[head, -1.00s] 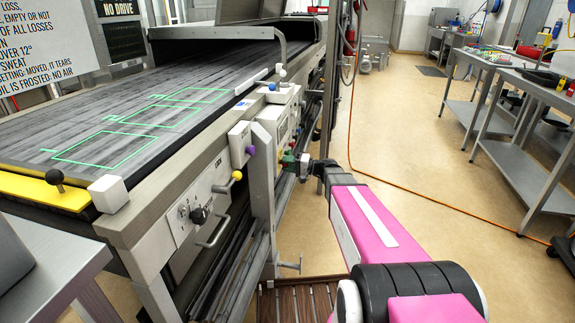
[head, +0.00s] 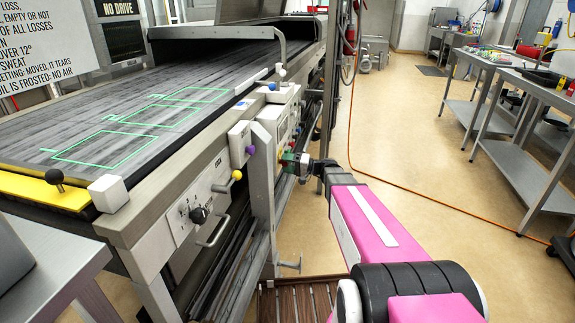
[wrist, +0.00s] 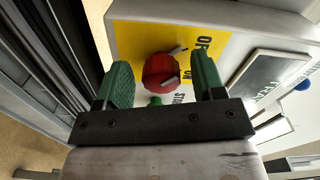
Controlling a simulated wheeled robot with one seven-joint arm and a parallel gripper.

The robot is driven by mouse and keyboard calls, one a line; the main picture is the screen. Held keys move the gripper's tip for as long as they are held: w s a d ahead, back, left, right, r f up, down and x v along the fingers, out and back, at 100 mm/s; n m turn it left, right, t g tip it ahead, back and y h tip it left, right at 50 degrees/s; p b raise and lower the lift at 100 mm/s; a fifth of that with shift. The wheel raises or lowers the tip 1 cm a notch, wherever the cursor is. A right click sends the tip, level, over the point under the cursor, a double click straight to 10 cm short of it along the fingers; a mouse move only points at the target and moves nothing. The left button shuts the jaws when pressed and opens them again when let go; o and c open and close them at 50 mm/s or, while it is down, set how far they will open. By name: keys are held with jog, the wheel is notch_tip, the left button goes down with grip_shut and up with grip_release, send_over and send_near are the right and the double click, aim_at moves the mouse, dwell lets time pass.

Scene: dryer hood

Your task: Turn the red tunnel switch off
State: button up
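The red tunnel switch (wrist: 161,73) shows in the wrist view as a round red knob with a pale pointer bar, on a yellow plate (wrist: 128,42) with black lettering, partly readable. My gripper (wrist: 163,80) is open, its two green fingers to the left and right of the knob with gaps on both sides. Whether the fingertips reach past the knob's face is hard to tell. A small green button (wrist: 155,101) sits just below the knob. In the head view my gripper (head: 287,158) is at the machine's side panel, and the switch there is too small to make out clearly.
A dark sign board (wrist: 262,78) and a blue knob (wrist: 302,84) lie right of the switch. The dryer's belt (head: 150,100) runs along the left. A purple knob (head: 250,150) and yellow-tipped lever (head: 237,175) stick out nearer me.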

jog(key=v, duration=1)
jog(key=shift+s+d, duration=0.15)
jog(key=shift+d, duration=0.25)
